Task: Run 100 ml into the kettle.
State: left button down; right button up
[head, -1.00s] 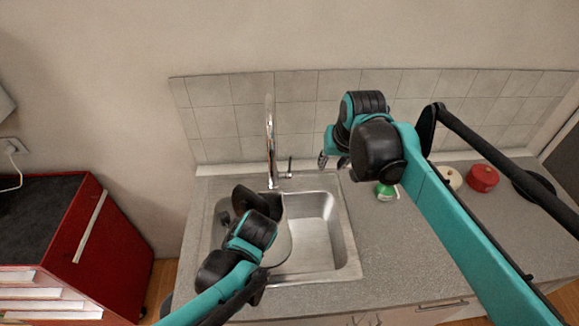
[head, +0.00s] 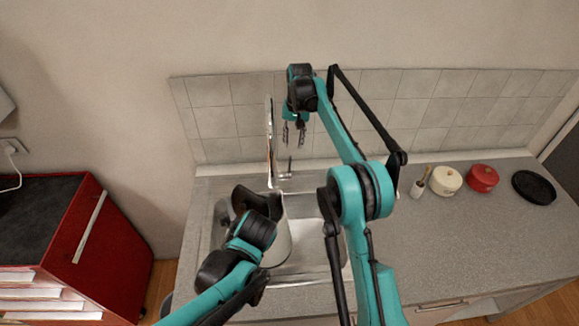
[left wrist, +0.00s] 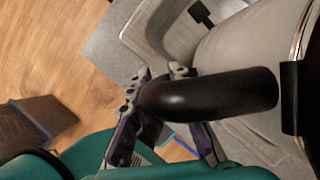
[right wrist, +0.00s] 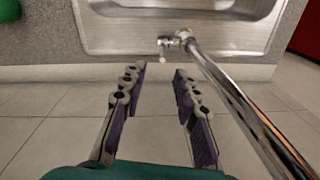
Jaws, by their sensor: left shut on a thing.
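The grey kettle (head: 284,243) stands in the sink under the tap. It also shows in the left wrist view (left wrist: 245,50). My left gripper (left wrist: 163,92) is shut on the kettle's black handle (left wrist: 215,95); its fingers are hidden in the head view. The chrome tap (head: 269,140) rises behind the sink, with a small lever (head: 289,168) at its right. My right gripper (head: 293,134) is open and empty above the lever. In the right wrist view, the lever (right wrist: 164,45) lies beyond the fingertips, roughly between them, apart from them. No water is visible.
The sink (right wrist: 120,45) has a raised steel rim. The tap's pipe (right wrist: 240,100) runs close beside my right gripper. A brush in a holder (head: 418,188), a cream pot (head: 445,181), a red pot (head: 482,178) and a black pan (head: 534,188) stand on the right.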

aim_at(289, 172)
jog(key=shift+w+a+f, duration=0.15)
jog(key=shift+f, duration=0.5)
jog(key=shift+w+a+f, duration=0.15)
jog(key=shift+f, duration=0.45)
jog(key=f, duration=1.1)
jog(key=shift+a+f, duration=0.1)
jog(key=shift+a, duration=0.2)
grip_shut()
